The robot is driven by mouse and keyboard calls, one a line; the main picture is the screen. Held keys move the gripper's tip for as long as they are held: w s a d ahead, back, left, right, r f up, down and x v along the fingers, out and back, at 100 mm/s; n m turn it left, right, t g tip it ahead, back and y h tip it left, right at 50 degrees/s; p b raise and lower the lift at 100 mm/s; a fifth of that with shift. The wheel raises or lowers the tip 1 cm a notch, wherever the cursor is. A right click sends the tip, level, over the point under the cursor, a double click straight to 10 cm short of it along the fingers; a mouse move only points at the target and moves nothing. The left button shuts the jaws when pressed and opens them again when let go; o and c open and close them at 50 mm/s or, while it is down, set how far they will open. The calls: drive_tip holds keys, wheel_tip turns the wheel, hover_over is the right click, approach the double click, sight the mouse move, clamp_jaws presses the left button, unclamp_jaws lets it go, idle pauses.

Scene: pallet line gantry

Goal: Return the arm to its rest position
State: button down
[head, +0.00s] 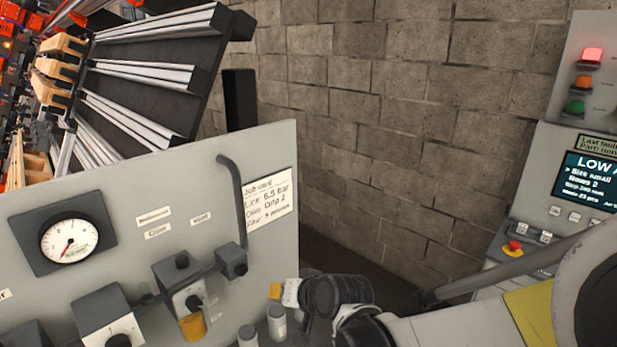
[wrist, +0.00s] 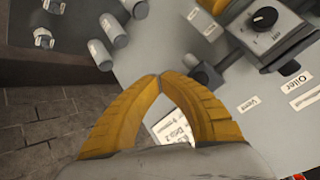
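My arm (head: 450,325) reaches in from the lower right of the head view, low in front of the grey panel. My gripper (head: 275,291) shows small there as a yellow tip beside the panel's lower right edge. In the wrist view my gripper's two yellow fingers (wrist: 160,76) curve together and meet at the tips. Nothing is held between them; a white label on the panel shows through the gap. The fingers point toward the panel's fittings, and I cannot tell the exact clearance.
The grey panel (head: 120,195) carries a gauge (head: 69,240), a knob box (head: 104,318), a yellow bowl (head: 193,327) and a curved hose (head: 235,200). Grey cylinders (head: 277,322) stand near my gripper. A control console (head: 585,170) is at right, a block wall (head: 400,120) behind.

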drive_tip(key=s+d+f+h+b, duration=0.2)
drive_tip(key=s+d+b, duration=0.3)
drive_tip(key=d, duration=0.5)
drive_tip(key=s+d+f+m+h+b, duration=0.1)
drive_tip(key=s+d+f+h+b, duration=0.1)
drive_tip(key=s+d+f+b, duration=0.3)
drive_tip(key=s+d+f+h+b, duration=0.2)
drive_tip(key=s+d+f+b, duration=0.2)
drive_tip(key=s+d, duration=0.5)
drive_tip(key=d+b, duration=0.2)
drive_tip(key=d, duration=0.3)
drive_tip(key=shift+d+f+g+h+b, duration=0.15)
drive_tip(key=shift+d+g+h+b, duration=0.15)
drive_tip(key=shift+h, duration=0.1)
drive_tip(key=shift+a, duration=0.1)
